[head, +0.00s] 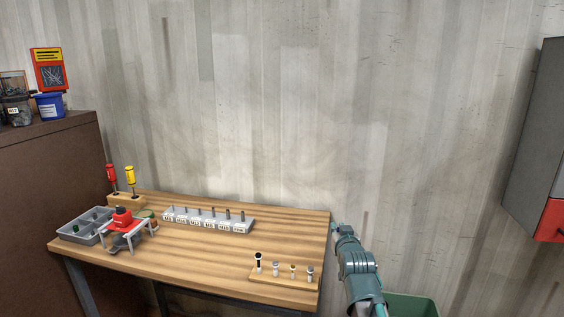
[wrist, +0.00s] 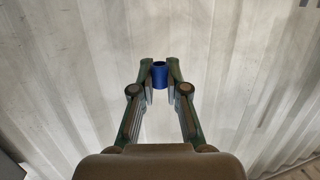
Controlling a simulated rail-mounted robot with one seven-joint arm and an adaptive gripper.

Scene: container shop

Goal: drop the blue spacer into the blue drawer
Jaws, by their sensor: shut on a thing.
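The blue spacer (wrist: 160,75) is a small, short blue cylinder with a hollow top, seen in the wrist view. My gripper (wrist: 160,82) is shut on it, with a fingertip at each side, in front of the corrugated wall. In the head view my gripper (head: 336,228) is just past the table's right edge, and the spacer cannot be made out there. No blue drawer shows in either view. A grey wall cabinet (head: 537,135) at the right edge shows part of a red drawer front (head: 551,220).
A wooden table (head: 200,258) holds a bit rack (head: 208,222), a small peg board (head: 284,277), a grey tray (head: 75,238) and a red-topped device (head: 122,220). A green bin (head: 412,305) stands low beside my arm. The wall between table and cabinet is clear.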

